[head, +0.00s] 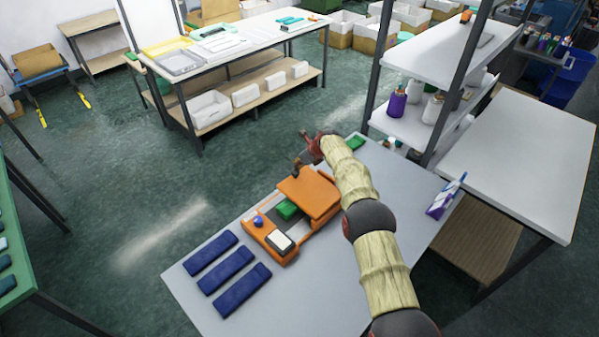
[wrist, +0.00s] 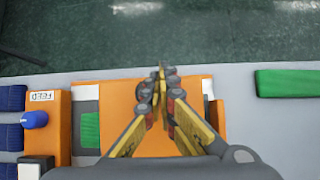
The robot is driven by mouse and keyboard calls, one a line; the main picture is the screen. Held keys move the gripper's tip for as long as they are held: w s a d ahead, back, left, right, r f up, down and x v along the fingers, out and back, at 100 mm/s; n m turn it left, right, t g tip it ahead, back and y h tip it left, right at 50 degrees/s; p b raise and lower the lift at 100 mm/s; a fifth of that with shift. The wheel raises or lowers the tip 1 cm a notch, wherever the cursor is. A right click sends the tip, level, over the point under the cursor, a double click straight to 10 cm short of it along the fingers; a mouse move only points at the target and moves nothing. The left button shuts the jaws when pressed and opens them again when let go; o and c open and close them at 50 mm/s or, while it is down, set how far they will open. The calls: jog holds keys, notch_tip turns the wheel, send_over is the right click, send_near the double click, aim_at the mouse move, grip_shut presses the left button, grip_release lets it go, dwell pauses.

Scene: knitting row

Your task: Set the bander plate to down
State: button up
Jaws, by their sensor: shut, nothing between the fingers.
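The bander is an orange machine (head: 256,240) on the grey table, with a blue knob (head: 258,221) and a white-topped block at its front. Its flat orange plate (head: 316,191) appears raised above the base; a green piece (head: 288,208) shows below its near-left edge. The plate also shows beneath the fingers in the wrist view (wrist: 113,102). My gripper (head: 297,173) is shut and empty at the plate's far edge. In the wrist view, the closed fingertips (wrist: 162,70) meet over that edge. Whether they touch it I cannot tell.
Several dark blue strips (head: 227,265) lie left of the bander. A green piece (wrist: 288,83) lies to its right in the wrist view.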

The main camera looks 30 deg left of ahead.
jog(key=o, duration=0.5)
jog(key=shift+s+a+f, duration=0.1)
jog(key=shift+s+a, duration=0.6)
jog(key=shift+s, duration=0.35)
jog(key=o, duration=0.7)
jog(key=shift+w+d+f, duration=0.15)
jog(key=shift+w+d, duration=0.1)
jog(key=shift+d, duration=0.05)
jog(key=shift+d, duration=0.1)
jog(key=v, duration=1.2)
jog(key=shift+w, duration=0.2)
